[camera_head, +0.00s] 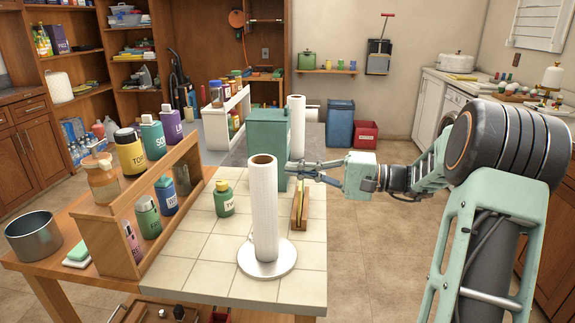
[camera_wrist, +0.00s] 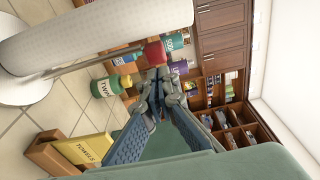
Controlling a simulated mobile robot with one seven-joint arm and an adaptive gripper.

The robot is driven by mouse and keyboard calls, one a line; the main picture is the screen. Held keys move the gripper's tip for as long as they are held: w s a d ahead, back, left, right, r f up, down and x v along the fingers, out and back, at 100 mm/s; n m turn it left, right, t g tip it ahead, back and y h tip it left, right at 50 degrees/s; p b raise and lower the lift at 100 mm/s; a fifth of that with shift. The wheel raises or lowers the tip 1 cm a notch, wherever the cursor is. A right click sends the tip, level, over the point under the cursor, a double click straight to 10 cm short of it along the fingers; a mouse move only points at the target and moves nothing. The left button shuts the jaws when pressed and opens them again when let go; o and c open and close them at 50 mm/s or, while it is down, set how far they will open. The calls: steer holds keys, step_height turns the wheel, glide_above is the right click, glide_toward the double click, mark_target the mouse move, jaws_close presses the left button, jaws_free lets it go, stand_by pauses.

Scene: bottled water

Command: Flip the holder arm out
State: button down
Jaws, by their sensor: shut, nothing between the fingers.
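A white paper towel roll (camera_head: 264,205) stands upright on a round base (camera_head: 283,259) on the tiled counter. It also shows sideways in the wrist view (camera_wrist: 100,30). The holder arm, a thin metal rod (camera_wrist: 95,66) with a red tip (camera_wrist: 154,53), runs from the base alongside the roll in the wrist view. In the head view I cannot make the rod out. My gripper (camera_head: 290,170) is shut and empty, behind and right of the roll. In the wrist view its fingertips (camera_wrist: 157,82) appear right beside the red tip; I cannot tell whether they touch.
A yellow towels sign in a wooden holder (camera_head: 300,205) stands right of the roll, below my gripper. A green bottle (camera_head: 224,198) is left of the roll. A green box (camera_head: 268,145) stands behind. A wooden shelf (camera_head: 135,225) with bottles is at left.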

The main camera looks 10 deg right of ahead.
steer(key=s+d, duration=0.2)
steer(key=s, duration=0.4)
steer(key=shift+d, duration=0.4)
steer(key=shift+d, duration=0.1)
